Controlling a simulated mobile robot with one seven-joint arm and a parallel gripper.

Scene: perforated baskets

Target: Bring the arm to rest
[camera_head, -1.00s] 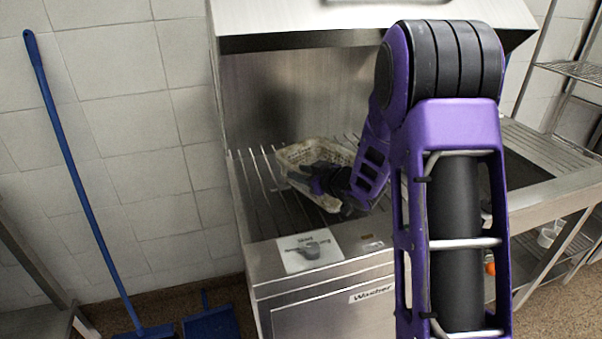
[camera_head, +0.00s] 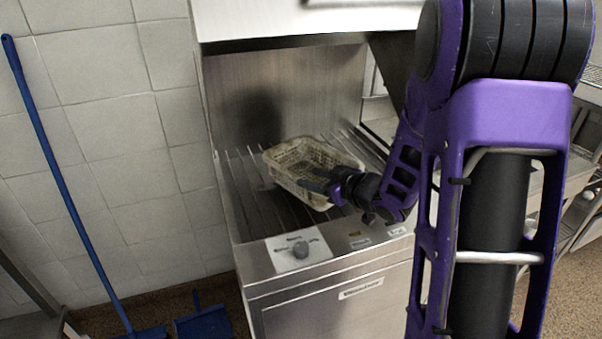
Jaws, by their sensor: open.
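My arm's purple and black links fill the right side of the view. My gripper (camera_head: 312,181) is at the end of the arm, in front of and over the near side of a cream perforated basket (camera_head: 283,178). It is small and dark here, and its fingers point left. It appears empty; whether it touches the basket I cannot tell. The basket sits on the slatted metal bed of the washer (camera_head: 240,205), and its near right part is partly hidden by my gripper.
The washer's steel hood (camera_head: 300,22) hangs above the bed. A blue-handled broom (camera_head: 62,178) leans on the tiled wall at left, with a blue dustpan (camera_head: 204,324) on the floor. A metal counter stands at right.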

